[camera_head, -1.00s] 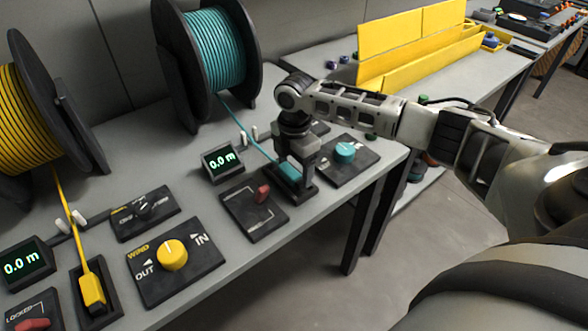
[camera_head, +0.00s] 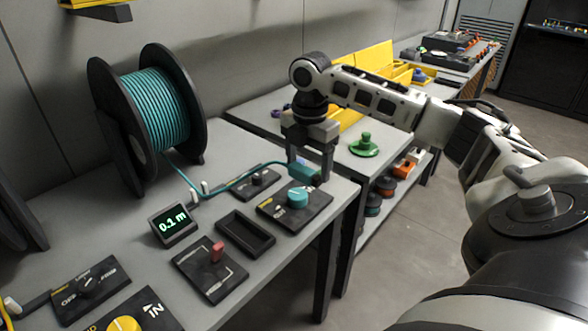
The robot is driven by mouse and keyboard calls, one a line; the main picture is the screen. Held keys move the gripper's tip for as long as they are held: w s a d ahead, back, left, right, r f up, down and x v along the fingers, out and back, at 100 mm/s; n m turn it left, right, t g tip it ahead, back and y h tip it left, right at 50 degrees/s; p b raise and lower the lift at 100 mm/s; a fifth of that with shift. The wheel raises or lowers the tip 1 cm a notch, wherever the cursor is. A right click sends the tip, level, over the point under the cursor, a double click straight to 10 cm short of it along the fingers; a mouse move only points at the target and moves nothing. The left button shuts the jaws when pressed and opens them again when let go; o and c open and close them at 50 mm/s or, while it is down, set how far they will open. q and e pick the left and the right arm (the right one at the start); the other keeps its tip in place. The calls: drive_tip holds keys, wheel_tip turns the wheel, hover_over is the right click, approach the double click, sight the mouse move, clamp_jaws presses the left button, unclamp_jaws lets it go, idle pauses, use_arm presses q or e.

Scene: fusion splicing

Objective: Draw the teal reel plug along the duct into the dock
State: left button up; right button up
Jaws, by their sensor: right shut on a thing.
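My right gripper (camera_head: 309,160) points down and is shut on the teal plug (camera_head: 301,171), held above the table's right part, near the teal knob. Its fingers hide part of the plug. A teal cable (camera_head: 235,179) runs from the plug, past white guide pegs, back to the teal reel (camera_head: 155,108). The black cradle (camera_head: 245,233) in front is empty. A yellow trough (camera_head: 352,117), possibly the duct, stands on the far table, partly behind my arm. I cannot tell which thing is the dock. My left gripper is not in view.
A display (camera_head: 174,224) reads 0.1 m. A red lever panel (camera_head: 210,271) and teal knob panel (camera_head: 294,206) flank the cradle. A green knobbed disc (camera_head: 364,147) sits on the far table. A gap separates the tables.

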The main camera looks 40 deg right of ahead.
drive_tip(key=shift+o, duration=0.7)
drive_tip(key=shift+f+p, duration=0.3)
drive_tip(key=shift+p, duration=0.15)
drive_tip(key=shift+f, duration=0.2)
drive_tip(key=shift+d+r, duration=0.15)
drive_tip(key=shift+d, duration=0.1)
drive_tip(key=d+n+p, duration=0.5)
drive_tip(key=d+n, duration=0.4)
drive_tip(key=n, duration=0.3)
drive_tip(key=shift+w+d, duration=0.3)
drive_tip(key=shift+w, duration=0.1)
